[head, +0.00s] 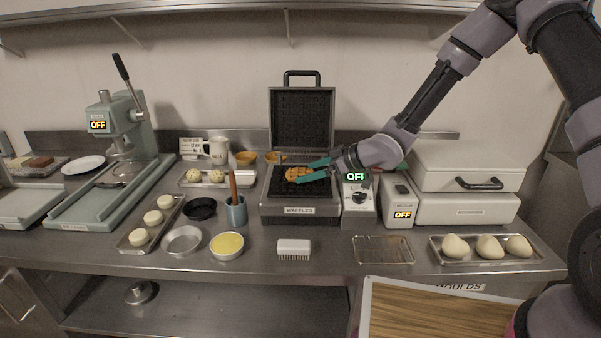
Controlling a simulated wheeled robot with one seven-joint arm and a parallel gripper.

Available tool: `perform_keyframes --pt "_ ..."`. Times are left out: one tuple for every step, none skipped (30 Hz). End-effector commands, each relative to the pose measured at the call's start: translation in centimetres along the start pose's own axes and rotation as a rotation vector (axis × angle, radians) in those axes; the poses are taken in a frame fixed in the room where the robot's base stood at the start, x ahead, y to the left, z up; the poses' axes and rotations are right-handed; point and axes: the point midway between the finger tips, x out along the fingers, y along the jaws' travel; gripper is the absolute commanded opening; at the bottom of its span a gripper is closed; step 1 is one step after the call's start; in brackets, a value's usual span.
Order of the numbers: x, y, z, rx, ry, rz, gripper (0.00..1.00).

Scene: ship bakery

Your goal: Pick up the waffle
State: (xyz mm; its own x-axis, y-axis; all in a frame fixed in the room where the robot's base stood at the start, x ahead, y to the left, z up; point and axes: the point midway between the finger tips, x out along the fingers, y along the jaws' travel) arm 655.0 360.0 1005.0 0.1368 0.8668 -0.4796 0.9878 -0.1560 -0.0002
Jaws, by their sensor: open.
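The waffle (293,174) is a small golden-orange piece lying on the dark lower plate of the open waffle iron (299,210). The iron's lid (301,118) stands upright behind it. My gripper (305,172) reaches in from the right, low over the plate, with its two teal fingers apart. The fingers are at the waffle, one toward its far side and one toward its near side. I cannot tell whether they touch it.
A control box (358,198) stands close on the iron's right. A utensil pot (236,211) is on its left. A white brush (293,248) and an empty wire rack (383,250) lie in front. A tray of dough pieces (447,258) is at right. Bare counter shows between these.

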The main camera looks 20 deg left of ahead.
Motion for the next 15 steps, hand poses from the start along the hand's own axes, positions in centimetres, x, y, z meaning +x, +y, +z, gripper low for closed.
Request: perform_keyframes --pt "0.58 -0.05 -0.01 -0.001 0.0 -0.001 1.0" --pt "0.77 -0.03 0.01 0.0 0.0 -0.001 1.0" --pt "0.96 -0.03 0.03 0.0 0.0 -0.001 1.0" --pt "1.04 -0.03 0.03 0.0 0.0 0.0 1.0" --pt "1.08 -0.02 0.03 0.0 0.0 0.0 1.0" --pt "1.08 0.0 0.03 0.0 0.0 0.0 1.0" --pt "1.07 0.01 0.03 0.0 0.0 0.0 1.0" --pt "1.06 0.01 0.02 0.0 0.0 0.0 1.0" --pt "1.05 0.01 0.02 0.0 0.0 0.001 1.0" --pt "1.04 0.01 0.02 0.0 0.0 0.001 1.0" --pt "1.04 0.01 0.02 0.0 0.0 0.001 0.89" --pt "1.03 0.01 0.02 0.0 0.0 0.001 0.73" --pt "1.03 0.01 0.02 0.0 0.0 0.001 0.62" --pt "1.03 0.02 0.02 0.0 0.0 0.001 0.5" --pt "1.02 0.02 0.02 0.0 0.0 0.001 0.35"
